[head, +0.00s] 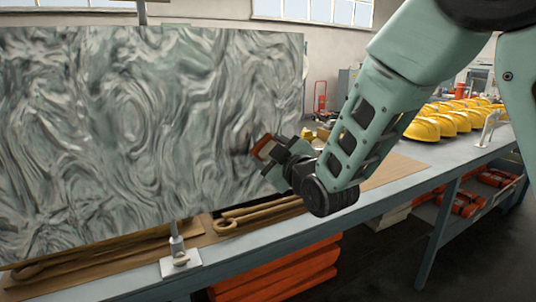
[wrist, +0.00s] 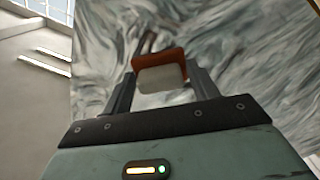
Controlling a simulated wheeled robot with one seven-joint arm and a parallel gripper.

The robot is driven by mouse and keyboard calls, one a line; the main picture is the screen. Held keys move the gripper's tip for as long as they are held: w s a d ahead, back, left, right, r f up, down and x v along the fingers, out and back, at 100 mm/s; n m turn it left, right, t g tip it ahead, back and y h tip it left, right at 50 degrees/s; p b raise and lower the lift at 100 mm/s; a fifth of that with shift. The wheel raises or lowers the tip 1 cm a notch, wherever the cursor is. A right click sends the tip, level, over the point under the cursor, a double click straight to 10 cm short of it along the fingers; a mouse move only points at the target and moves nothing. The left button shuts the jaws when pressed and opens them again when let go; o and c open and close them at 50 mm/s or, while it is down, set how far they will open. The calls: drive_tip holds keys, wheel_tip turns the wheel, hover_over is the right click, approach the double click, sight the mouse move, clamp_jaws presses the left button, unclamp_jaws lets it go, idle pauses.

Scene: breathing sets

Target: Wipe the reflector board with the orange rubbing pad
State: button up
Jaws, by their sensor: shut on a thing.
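The reflector board (head: 120,130) is a large upright panel with a swirled grey-green and white surface, filling the left half of the head view. It also fills much of the wrist view (wrist: 240,50). My gripper (head: 273,152) is at the board's right part, in front of its surface. It is shut on the orange rubbing pad (head: 264,147), which has an orange back and a pale block facing the wrist camera (wrist: 160,62). The pad is close to the board; I cannot tell whether it touches. A dark smudge (head: 243,140) shows just left of the pad.
The board stands on a metal post with a white foot (head: 180,263) on a long workbench (head: 400,178). Coiled brown rope or hose (head: 250,215) lies under the board. Several yellow helmets (head: 450,120) stand on the bench at right. Orange items (head: 285,270) are stacked below the bench.

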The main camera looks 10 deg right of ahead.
drive_tip(key=shift+b+v, duration=0.55)
drive_tip(key=shift+v, duration=2.3)
drive_tip(key=shift+s+a, duration=0.1)
drive_tip(key=shift+a, duration=0.05)
drive_tip(key=shift+b+v, duration=0.4)
drive_tip(key=shift+v, duration=1.05)
